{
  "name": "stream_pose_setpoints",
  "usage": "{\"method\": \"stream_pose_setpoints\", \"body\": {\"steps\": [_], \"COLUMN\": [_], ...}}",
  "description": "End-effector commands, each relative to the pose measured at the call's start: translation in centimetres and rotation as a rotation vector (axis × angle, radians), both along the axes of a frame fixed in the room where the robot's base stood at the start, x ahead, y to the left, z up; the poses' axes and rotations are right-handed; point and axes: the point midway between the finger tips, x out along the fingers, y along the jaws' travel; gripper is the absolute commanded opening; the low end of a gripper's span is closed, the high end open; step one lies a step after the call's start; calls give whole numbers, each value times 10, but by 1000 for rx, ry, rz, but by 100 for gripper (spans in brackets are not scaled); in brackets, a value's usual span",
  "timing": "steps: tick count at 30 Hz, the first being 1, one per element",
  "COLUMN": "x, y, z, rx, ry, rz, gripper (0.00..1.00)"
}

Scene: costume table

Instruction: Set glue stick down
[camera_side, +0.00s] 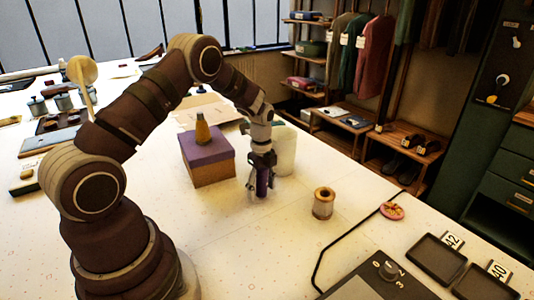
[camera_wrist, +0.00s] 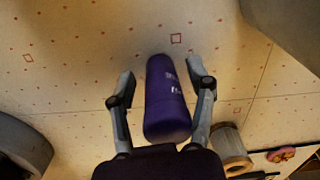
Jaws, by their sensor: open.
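The glue stick is a purple cylinder (camera_wrist: 167,100) with small white lettering, between the two fingers of my gripper (camera_wrist: 162,90) in the wrist view. Gaps show on both sides of it, so the fingers are open around it. In the side view the glue stick (camera_side: 263,183) is upright at the table surface, partly covered by my gripper (camera_side: 259,190). Its bottom appears to be at the table, though the fingers hide part of it.
A box with a purple lid (camera_side: 208,160) carries an amber bottle (camera_side: 202,130), left of my gripper. A white cylinder (camera_side: 284,150) stands close behind. A thread spool (camera_side: 323,203) is to the right, with a cable (camera_side: 345,228) beyond.

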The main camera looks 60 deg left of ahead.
Motion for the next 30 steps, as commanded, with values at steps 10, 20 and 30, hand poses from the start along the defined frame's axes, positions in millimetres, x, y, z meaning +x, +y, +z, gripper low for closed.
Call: {"method": "stream_pose_setpoints", "body": {"steps": [10,20,30], "x": [1,1,-17], "y": [0,0,-37], "z": [44,110,172], "rx": [2,1,-5], "ry": [-6,-4,-125], "rz": [-1,0,326], "gripper": [54,54,54]}}
